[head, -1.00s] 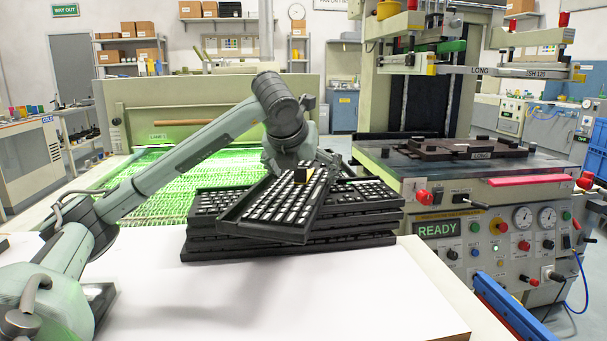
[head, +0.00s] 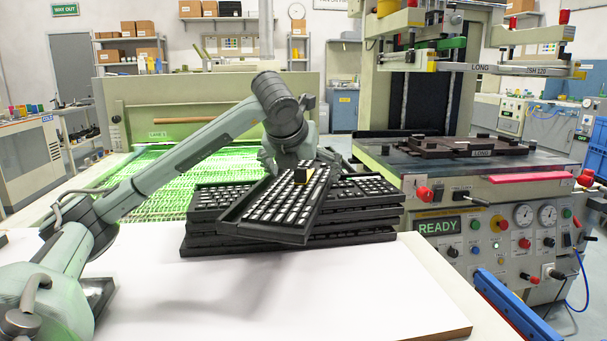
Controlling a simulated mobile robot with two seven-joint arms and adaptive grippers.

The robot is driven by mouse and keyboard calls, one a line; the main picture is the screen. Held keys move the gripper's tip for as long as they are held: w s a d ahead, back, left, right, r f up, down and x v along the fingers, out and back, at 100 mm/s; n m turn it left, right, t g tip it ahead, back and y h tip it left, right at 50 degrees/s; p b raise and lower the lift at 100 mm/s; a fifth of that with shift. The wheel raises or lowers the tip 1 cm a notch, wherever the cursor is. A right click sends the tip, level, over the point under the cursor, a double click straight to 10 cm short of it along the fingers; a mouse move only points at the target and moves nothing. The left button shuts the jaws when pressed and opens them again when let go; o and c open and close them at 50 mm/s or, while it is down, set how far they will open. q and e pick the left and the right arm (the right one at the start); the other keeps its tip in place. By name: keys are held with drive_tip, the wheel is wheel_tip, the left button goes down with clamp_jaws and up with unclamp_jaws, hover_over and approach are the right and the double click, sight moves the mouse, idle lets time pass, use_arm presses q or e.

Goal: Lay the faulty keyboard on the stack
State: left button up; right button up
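The stack of black keyboards (head: 200,243) stands on the white tabletop, its keyboards lying roughly across the view. One black keyboard with pale keys (head: 268,209) lies turned at an angle over the top of the stack. Its near end juts past the stack's front edge. Whether the keyboard rests fully on the stack is also unclear. My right gripper is out of view.
The white tabletop (head: 280,300) is clear in front of the stack. A green-lit conveyor bed (head: 150,185) lies behind it at left. A printing machine with a READY panel (head: 438,228) stands at right, a dark fixture (head: 455,147) on its bed. A blue bar (head: 515,305) is at lower right.

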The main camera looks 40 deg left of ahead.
use_arm(q)
drive_tip(key=shift+f, duration=0.1)
drive_tip(key=v, duration=1.1)
drive_tip(key=shift+a, duration=0.1)
drive_tip(key=shift+s+d+r, duration=0.25)
drive_tip(key=shift+s+r, duration=0.15)
drive_tip(key=shift+r, duration=0.05)
drive_tip(key=shift+f, duration=0.1)
